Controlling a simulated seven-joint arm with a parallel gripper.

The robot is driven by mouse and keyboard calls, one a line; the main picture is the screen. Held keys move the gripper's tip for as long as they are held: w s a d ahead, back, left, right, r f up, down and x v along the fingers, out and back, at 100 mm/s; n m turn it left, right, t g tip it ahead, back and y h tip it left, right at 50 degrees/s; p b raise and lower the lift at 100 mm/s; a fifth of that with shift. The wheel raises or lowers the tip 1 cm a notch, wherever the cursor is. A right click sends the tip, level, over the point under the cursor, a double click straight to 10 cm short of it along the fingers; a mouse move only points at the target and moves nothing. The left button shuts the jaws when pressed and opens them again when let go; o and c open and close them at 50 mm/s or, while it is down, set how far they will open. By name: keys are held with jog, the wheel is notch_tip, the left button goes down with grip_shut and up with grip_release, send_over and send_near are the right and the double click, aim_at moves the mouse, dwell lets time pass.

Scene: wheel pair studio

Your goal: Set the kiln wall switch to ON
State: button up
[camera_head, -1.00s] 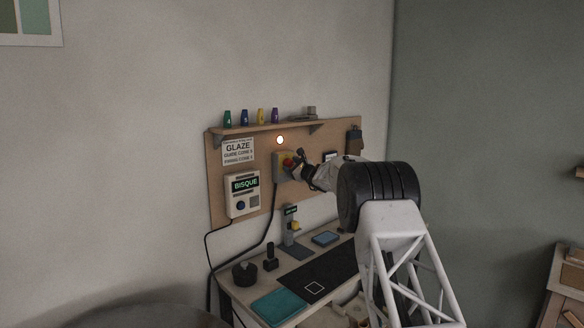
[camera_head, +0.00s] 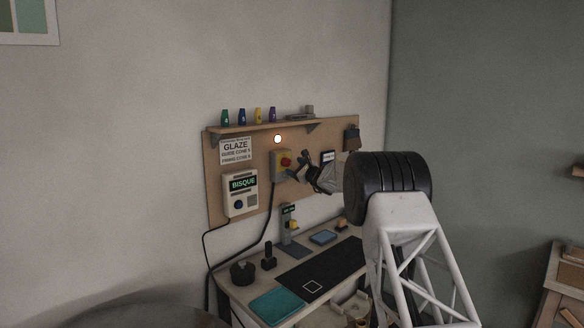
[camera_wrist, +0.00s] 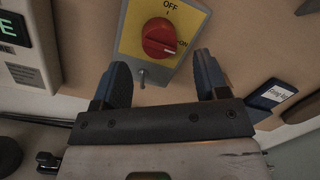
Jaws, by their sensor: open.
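The kiln wall switch is a yellow-faced grey box (camera_head: 279,168) with a round red knob (camera_head: 286,162), mounted on the brown board. In the wrist view the red knob (camera_wrist: 159,38) sits below the OFF label, with ON at its right. The white mark on the knob points right, toward ON. My gripper (camera_head: 301,165) is just right of the switch in the head view. In the wrist view its dark fingers (camera_wrist: 162,68) are open and empty, apart from the knob, one on each side below it. A small toggle (camera_wrist: 142,77) shows under the knob.
A round lamp (camera_head: 278,139) glows above the switch. A BISQUE controller (camera_head: 240,194) and a GLAZE sign (camera_head: 237,150) are at its left. A shelf (camera_head: 262,128) with small coloured cones is above. The desk (camera_head: 240,283) below holds a teal mat (camera_head: 276,306) and a dark mat.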

jog(key=shift+v, duration=2)
jog(key=s+r+n+g+h, duration=0.1)
jog(key=s+r+n+g, duration=0.25)
jog(key=s, duration=0.65)
jog(key=s+r+n+g, duration=0.2)
jog(key=s+r+n, duration=0.2)
jog(key=s, duration=0.7)
jog(key=s+d+n+g+h, duration=0.2)
jog(key=s, duration=1)
jog(key=s+d+n+g+h, duration=0.1)
jog(key=s+d+n+h, duration=0.15)
jog(key=s, duration=0.85)
jog(key=s+d+f+n+g+h, duration=0.1)
jog(key=s+d+f, duration=0.3)
jog(key=s, duration=1.1)
jog(key=s+d+f+n+h, duration=0.4)
jog(key=s+d+f, duration=0.1)
jog(key=s, duration=1)
jog(key=s+d+f+n+g+h, duration=0.1)
jog(key=s+d+f+n+h, duration=0.2)
jog(key=s, duration=1.2)
jog(key=d+f, duration=0.2)
jog(key=shift+s+d+g, duration=0.2)
jog(key=shift+d+g, duration=0.15)
